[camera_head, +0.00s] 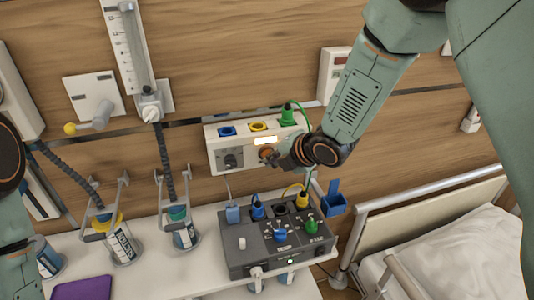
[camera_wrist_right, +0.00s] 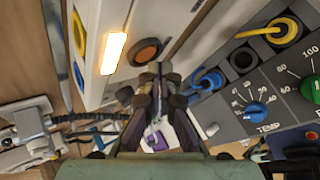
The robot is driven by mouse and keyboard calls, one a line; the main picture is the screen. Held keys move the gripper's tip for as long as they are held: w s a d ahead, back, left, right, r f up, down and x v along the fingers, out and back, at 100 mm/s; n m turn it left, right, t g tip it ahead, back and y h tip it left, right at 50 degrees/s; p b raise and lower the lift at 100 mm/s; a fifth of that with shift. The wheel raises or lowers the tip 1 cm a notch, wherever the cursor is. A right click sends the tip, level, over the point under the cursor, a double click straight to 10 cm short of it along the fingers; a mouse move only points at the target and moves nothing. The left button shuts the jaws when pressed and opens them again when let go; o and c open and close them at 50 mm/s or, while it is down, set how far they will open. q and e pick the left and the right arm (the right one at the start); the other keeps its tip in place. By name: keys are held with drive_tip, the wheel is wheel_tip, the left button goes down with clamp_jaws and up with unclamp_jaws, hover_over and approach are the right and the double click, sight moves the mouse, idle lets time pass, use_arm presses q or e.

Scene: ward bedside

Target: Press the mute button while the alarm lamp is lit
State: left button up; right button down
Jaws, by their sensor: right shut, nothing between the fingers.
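The alarm lamp (camera_head: 265,140) is a small bar on the white wall panel (camera_head: 213,150), glowing pale yellow. It glows warm orange-white in the right wrist view (camera_wrist_right: 113,53). The round orange-brown mute button (camera_wrist_right: 148,50) sits beside the lamp in a dark ring. My right gripper (camera_head: 274,158) is shut and empty, its tips at the panel just below the lamp. In the right wrist view its closed fingertips (camera_wrist_right: 154,72) are just below the button; I cannot tell whether they touch it. Part of my left arm shows at the left edge, its gripper out of frame.
A dark grey control box (camera_head: 255,250) with blue and green knobs and plugged cables stands on the white shelf below the panel. Labelled canisters (camera_head: 123,245) hang to the left. A bed (camera_head: 465,240) with a railing is at the right.

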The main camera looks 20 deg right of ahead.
drive_tip(key=shift+w+a, duration=0.15)
drive_tip(key=shift+w, duration=0.1)
drive_tip(key=shift+w, duration=0.15)
idle(0.4)
drive_tip(key=shift+w, duration=0.2)
drive_tip(key=shift+s, duration=0.1)
idle(0.6)
drive_tip(key=shift+s+b, duration=0.3)
drive_tip(key=shift+s, duration=0.35)
drive_tip(key=shift+s+d+b, duration=0.2)
drive_tip(key=shift+s+b, duration=0.85)
drive_tip(key=shift+s, duration=1.45)
